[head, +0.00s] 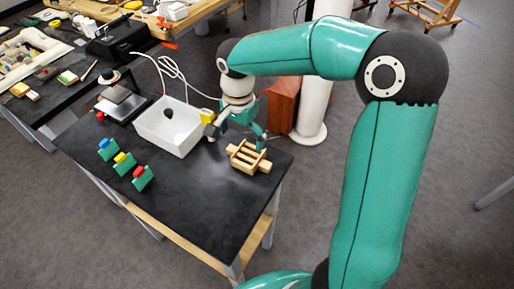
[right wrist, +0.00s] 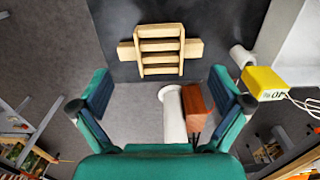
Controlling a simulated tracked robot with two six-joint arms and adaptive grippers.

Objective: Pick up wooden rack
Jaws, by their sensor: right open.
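The wooden rack (head: 243,163), pale with several slats, lies on the black table (head: 195,205) near its right edge. My right gripper (head: 240,137) is just above and behind it, fingers spread and empty. In the right wrist view the rack (right wrist: 160,46) lies ahead of the open fingertips (right wrist: 158,82), roughly centred between them, with its crossbar sticking out on both sides. The gripper appears apart from the rack. My left gripper is in neither view.
A white bin (head: 165,135) stands left of the gripper, with a yellow block (head: 207,116) by its rim. Three green pieces with blue, yellow and red tops (head: 124,161) stand at the left. The table's front middle is clear. A white column (head: 312,105) rises behind.

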